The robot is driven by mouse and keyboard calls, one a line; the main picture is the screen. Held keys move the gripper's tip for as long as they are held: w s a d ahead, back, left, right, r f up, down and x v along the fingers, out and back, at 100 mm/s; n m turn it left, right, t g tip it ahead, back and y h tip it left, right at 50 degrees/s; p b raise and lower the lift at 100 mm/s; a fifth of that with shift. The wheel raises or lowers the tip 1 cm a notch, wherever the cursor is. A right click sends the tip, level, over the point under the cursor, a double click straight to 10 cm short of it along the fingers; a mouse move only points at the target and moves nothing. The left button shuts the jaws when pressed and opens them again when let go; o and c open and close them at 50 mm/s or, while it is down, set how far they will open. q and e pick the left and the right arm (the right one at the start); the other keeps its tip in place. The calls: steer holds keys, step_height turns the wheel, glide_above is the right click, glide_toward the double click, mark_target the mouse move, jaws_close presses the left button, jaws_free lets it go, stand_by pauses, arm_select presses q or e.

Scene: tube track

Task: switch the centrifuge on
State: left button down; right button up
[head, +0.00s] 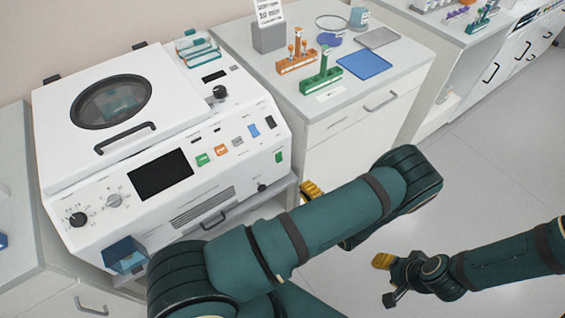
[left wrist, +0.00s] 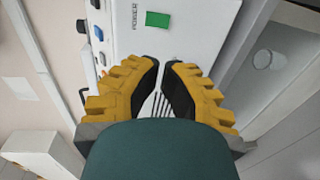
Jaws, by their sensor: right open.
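The white centrifuge (head: 215,115) stands on the left counter with its round-windowed lid (head: 110,101) down. Its screen (head: 160,174) is dark. A green power switch (head: 279,157) sits on the panel's right end. In the left wrist view the green switch (left wrist: 157,19) lies beside the word POWER, ahead of my fingertips and apart from them. My left gripper (head: 311,190) is below and right of the switch, partly hidden by my arm. In the left wrist view its fingertips (left wrist: 164,64) are almost together with nothing between them. My right gripper (head: 386,281) is open and empty over the floor.
Coloured buttons (head: 220,150) and knobs (head: 78,219) line the centrifuge panel. A blue box (head: 124,254) is at its lower left. The right counter holds orange (head: 296,60) and green (head: 321,80) tube racks and a blue tray (head: 364,64). The floor at right is clear.

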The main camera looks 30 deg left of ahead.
mark_target(278, 160)
arm_select(q)
steer(key=x, duration=1.4)
arm_select(e)
steer(key=shift+f, duration=0.25)
arm_select(q)
steer(key=shift+b, duration=0.4)
arm_select(e)
steer(key=shift+s+f, duration=0.1)
steer(key=shift+f, duration=0.05)
arm_select(q)
steer(key=shift+a+f+y+b, duration=0.15)
steer(key=shift+f+y+b, duration=0.05)
steer(key=shift+y+b, duration=0.15)
steer(key=b, duration=0.1)
steer(key=t+y+b, duration=0.1)
steer(key=b, duration=0.1)
steer(key=shift+w+a+f+y, duration=0.1)
steer(key=shift+a+f+y, duration=0.1)
steer(key=shift+y, duration=0.05)
steer(key=shift+r, duration=0.2)
steer(key=shift+a+r, duration=0.1)
steer(key=shift+r, duration=0.05)
arm_select(e)
steer(key=f, duration=0.1)
steer(key=s+f, duration=0.1)
steer(key=f, duration=0.1)
steer(key=shift+f, duration=0.3)
